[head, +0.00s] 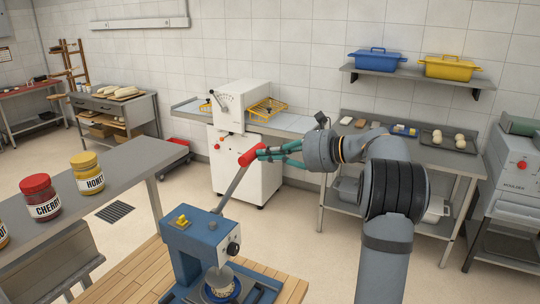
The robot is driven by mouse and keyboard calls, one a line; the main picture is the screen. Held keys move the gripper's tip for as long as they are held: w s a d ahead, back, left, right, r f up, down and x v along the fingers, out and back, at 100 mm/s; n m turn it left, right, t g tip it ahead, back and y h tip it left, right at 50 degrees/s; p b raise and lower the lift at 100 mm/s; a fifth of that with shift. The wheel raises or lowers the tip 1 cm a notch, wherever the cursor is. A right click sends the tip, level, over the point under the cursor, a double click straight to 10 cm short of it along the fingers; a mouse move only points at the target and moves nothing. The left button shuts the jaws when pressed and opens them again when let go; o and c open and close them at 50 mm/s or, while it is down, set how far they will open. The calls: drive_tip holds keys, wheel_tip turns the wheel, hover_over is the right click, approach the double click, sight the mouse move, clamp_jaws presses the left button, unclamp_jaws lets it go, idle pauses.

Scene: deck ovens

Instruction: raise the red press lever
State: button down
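The blue press (196,240) stands on a wooden top in the front middle. Its grey lever arm (232,187) slants up and to the right from the press and ends in a red handle (249,157). My gripper (263,153) comes in from the right, with its teal fingers at the right end of the red handle. The fingertips overlap the handle in this view. I cannot tell whether they grip it or only lie against it. Under the press head, a round grey piece (220,279) sits over a patterned ring on the press base.
A grey counter (125,166) at the left holds a red-lidded cherry jar (41,198) and a yellow-lidded honey jar (87,174). A white machine (240,125) stands behind the handle. A back table holds a tray of dough balls (448,145). Floor shows between them.

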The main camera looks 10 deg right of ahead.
drive_tip(key=shift+a, duration=0.15)
drive_tip(key=r+b+v, duration=0.1)
drive_tip(key=b+v, duration=0.3)
drive_tip(key=v, duration=0.8)
drive_tip(key=shift+w+r, duration=0.15)
drive_tip(key=shift+w, duration=0.1)
drive_tip(key=shift+a, duration=0.2)
drive_tip(key=f+p+x, duration=0.1)
drive_tip(key=p+x, duration=0.2)
drive_tip(key=x, duration=0.8)
drive_tip(key=shift+f+p, duration=0.35)
drive_tip(key=shift+p, duration=0.05)
